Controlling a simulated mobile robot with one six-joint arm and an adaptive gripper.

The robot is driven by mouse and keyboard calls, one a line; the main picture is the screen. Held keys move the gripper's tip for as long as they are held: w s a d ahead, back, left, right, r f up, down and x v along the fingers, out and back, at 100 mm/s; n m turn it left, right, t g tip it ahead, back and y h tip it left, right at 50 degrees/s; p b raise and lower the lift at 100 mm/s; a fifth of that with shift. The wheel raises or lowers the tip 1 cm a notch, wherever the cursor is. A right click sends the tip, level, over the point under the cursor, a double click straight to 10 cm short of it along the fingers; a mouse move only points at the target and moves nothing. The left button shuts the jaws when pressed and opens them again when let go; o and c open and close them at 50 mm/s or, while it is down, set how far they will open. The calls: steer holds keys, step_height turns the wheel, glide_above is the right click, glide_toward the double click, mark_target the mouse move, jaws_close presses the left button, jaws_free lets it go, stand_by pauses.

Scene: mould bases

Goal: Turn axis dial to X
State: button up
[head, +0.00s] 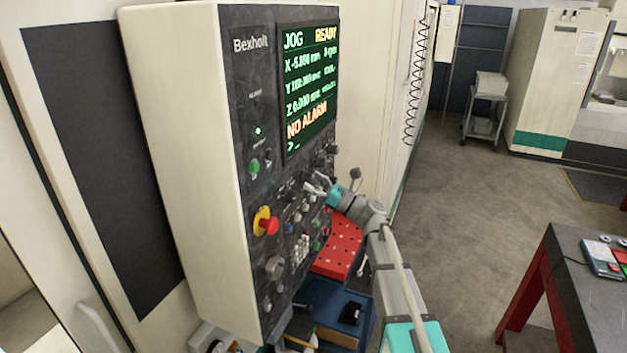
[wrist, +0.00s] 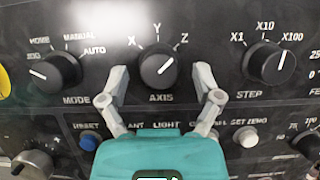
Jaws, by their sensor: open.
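The axis dial (wrist: 157,70) is a round black knob in the middle of the wrist view. X, Y and Z are printed above it and AXIS below it. Its white pointer line slants up and right, toward Z. My gripper (wrist: 160,73) is open, with one grey finger on each side of the dial. Gaps show between both fingers and the knob. In the head view my gripper (head: 318,188) is at the front of the control panel (head: 240,120), and the axis dial cannot be made out there.
The mode dial (wrist: 54,72) is left of the axis dial and the step dial (wrist: 272,63) is right. A blue reset button (wrist: 88,142) and a set zero button (wrist: 247,137) are below. A red emergency stop (head: 268,224) sticks out from the panel. The screen (head: 308,90) reads JOG, READY, NO ALARM.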

steer(key=shift+c, duration=0.3)
jaws_close()
steer(key=shift+w+n+g, duration=0.1)
steer(key=shift+n+g, duration=0.3)
steer(key=shift+n, duration=0.4)
steer(key=n+g+p, duration=0.1)
steer(key=n+g, duration=0.1)
steer(key=n, duration=0.1)
steer(key=n+g+p, duration=0.1)
steer(key=n, duration=0.3)
steer(key=n+g, duration=0.2)
steer(key=n, duration=0.2)
steer(key=shift+w+r+g+p, duration=0.25)
steer(key=shift+r+g+p, duration=0.05)
steer(key=shift+r+p, duration=0.1)
steer(key=n+g+h+p, duration=0.1)
steer(key=n, duration=0.2)
steer(key=n+g+p, duration=0.1)
steer(key=n+p, duration=0.1)
steer(key=n, duration=0.1)
steer(key=shift+r+n+h, duration=0.1)
steer(key=shift+n+h, duration=0.2)
steer(key=shift+h, duration=0.1)
steer(key=shift+n+h+p, duration=0.6)
steer(key=shift+n+p, duration=0.35)
steer(key=shift+n, duration=0.55)
